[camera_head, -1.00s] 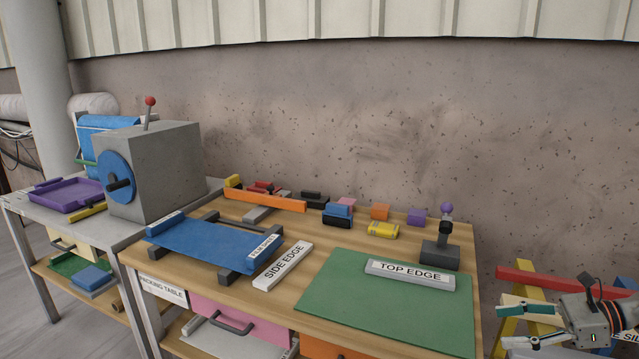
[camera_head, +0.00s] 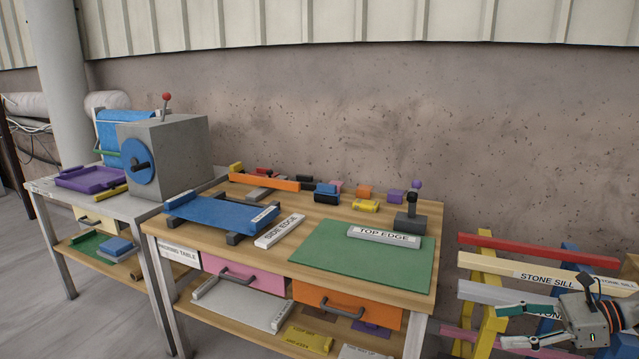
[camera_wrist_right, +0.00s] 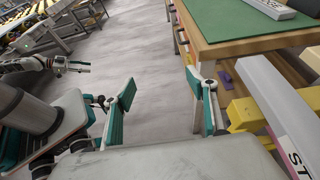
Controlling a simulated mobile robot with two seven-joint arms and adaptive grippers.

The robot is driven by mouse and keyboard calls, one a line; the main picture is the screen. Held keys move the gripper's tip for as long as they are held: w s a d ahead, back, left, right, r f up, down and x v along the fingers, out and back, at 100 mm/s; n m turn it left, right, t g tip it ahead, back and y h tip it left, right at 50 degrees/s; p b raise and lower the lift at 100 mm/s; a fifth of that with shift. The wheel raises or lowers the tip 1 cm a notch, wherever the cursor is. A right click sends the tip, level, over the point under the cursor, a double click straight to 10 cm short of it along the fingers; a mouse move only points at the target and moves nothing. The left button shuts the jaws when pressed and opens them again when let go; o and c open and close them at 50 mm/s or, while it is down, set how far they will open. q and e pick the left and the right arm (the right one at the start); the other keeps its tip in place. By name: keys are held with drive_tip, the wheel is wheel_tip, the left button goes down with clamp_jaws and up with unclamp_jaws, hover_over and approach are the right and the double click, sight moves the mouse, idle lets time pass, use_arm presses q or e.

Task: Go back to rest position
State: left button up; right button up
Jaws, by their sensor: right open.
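My right gripper (camera_head: 520,325) is at the lower right of the head view, in front of a rack of long bars. It is open, and nothing is between its fingers. In the right wrist view its two teal-lined fingers (camera_wrist_right: 164,108) stand wide apart over bare floor. What looks like my left gripper (camera_wrist_right: 78,66) shows small at the left of the right wrist view. Its fingers are too small to tell whether they are open. It is outside the head view.
The wooden table (camera_head: 270,250) holds a green mat (camera_head: 330,255), a TOP EDGE bar (camera_head: 384,235) and a SIDE EDGE bar (camera_head: 280,231). A rack with a STONE SILL bar (camera_head: 545,277) stands close by my right gripper. Grey floor (camera_wrist_right: 155,60) is free beside the table.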

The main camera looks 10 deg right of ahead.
drive_tip(key=s+a+f+m+t, duration=0.1)
drive_tip(key=a+f+m+t, duration=0.1)
drive_tip(key=a+f+m, duration=0.5)
drive_tip(key=s+a+f+m+t, duration=0.1)
drive_tip(key=a+f+m, duration=0.3)
drive_tip(key=a, duration=0.5)
drive_tip(key=s+a+f+m+t, duration=0.1)
drive_tip(key=a+f+m+t, duration=0.1)
drive_tip(key=a+f+m, duration=0.4)
drive_tip(key=s+a+f+m+h, duration=0.2)
drive_tip(key=s+m, duration=0.3)
drive_tip(key=m, duration=0.4)
drive_tip(key=s+a+f+m+g+h, duration=0.1)
drive_tip(key=s+a+f+m+h, duration=0.2)
drive_tip(key=m, duration=0.6)
drive_tip(key=s+a+f+m+h, duration=0.2)
drive_tip(key=s+f+m+h, duration=0.2)
drive_tip(key=s+m, duration=0.4)
drive_tip(key=shift+s+a+f+m, duration=0.2)
drive_tip(key=shift+a+f+m, duration=0.2)
drive_tip(key=shift+f, duration=0.35)
